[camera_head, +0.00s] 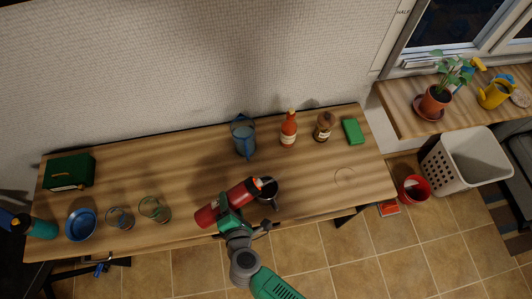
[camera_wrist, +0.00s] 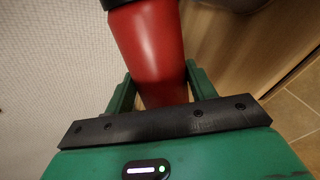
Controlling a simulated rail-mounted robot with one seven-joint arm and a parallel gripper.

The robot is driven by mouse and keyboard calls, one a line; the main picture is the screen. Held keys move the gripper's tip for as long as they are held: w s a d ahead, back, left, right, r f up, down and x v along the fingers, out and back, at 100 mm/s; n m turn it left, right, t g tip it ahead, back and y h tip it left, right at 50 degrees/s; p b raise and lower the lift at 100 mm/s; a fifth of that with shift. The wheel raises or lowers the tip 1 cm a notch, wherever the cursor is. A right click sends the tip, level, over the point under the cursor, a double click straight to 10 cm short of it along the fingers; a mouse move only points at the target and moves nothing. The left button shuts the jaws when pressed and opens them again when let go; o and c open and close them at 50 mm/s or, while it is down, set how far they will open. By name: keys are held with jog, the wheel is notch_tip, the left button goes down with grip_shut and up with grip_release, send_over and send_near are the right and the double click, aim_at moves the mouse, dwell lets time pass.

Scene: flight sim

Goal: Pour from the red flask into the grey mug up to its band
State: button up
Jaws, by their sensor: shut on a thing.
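The red flask (camera_head: 207,215) is held by my gripper (camera_head: 232,199) and lies tilted well over, its top end pointing right. In the wrist view the red flask (camera_wrist: 150,50) fills the space between the green fingers, with a dark part at its top edge. My gripper is shut on its body. The dark grey mug (camera_head: 269,193) is right at the flask's top end, partly hidden by it. I cannot tell whether they touch. The mug's band, the level inside and any stream are not visible.
A blue pitcher (camera_head: 243,138), a sauce bottle (camera_head: 289,130), a brown shaker (camera_head: 323,127) and a green box (camera_head: 353,132) stand behind.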

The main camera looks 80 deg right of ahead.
jog(key=shift+r+m+p, duration=0.3)
jog(key=shift+r+p, duration=0.45)
jog(key=shift+p, duration=0.1)
dwell(1.3)
jog(key=shift+s+d+t+y, duration=0.25)
jog(key=shift+s+t+y, duration=0.05)
dwell(2.1)
